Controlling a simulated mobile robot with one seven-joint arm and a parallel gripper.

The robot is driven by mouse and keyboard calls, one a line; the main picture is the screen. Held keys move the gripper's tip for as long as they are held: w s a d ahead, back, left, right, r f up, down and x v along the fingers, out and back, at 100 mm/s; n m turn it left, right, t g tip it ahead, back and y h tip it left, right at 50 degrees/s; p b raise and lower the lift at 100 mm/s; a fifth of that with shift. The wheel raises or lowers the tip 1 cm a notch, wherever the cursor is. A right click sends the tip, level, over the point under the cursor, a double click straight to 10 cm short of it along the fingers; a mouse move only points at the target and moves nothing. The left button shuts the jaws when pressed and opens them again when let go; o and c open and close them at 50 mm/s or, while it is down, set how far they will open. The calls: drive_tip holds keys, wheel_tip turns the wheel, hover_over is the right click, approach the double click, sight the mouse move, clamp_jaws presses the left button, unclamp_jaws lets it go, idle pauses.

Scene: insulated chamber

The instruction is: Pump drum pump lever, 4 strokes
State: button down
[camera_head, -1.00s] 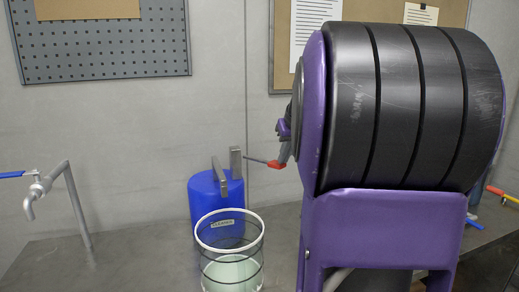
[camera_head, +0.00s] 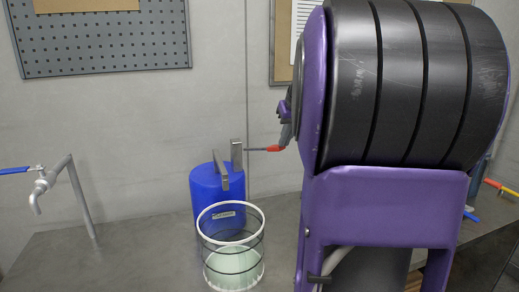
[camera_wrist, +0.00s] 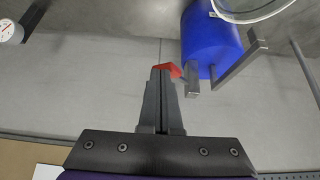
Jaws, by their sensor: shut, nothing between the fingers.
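The blue drum (camera_head: 208,195) stands on the counter at the centre of the head view. A grey metal pump bracket (camera_head: 236,160) rises from its top. The pump lever, with a red grip (camera_head: 276,149), reaches right from the bracket and lies about level. My gripper (camera_head: 287,134) is at the red grip, largely hidden behind my arm. In the wrist view, the fingers of my gripper (camera_wrist: 162,74) are shut and empty. The red grip (camera_wrist: 171,68) shows right at the fingertips; I cannot tell if they touch. The drum (camera_wrist: 208,40) is beyond.
A clear container with a white rim (camera_head: 231,248) and pale liquid stands before the drum. A tap with a blue handle (camera_head: 45,183) is at the left. A pegboard (camera_head: 105,42) hangs on the wall. The counter between tap and drum is clear.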

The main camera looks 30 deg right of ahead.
wheel_tip(320, 180, down, 8)
drive_tip(key=b, duration=0.6)
drive_tip(key=shift+f, duration=0.15)
idle(0.8)
wheel_tip(320, 180, up, 8)
drive_tip(key=p, duration=0.6)
drive_tip(key=shift+r, duration=0.25)
idle(0.5)
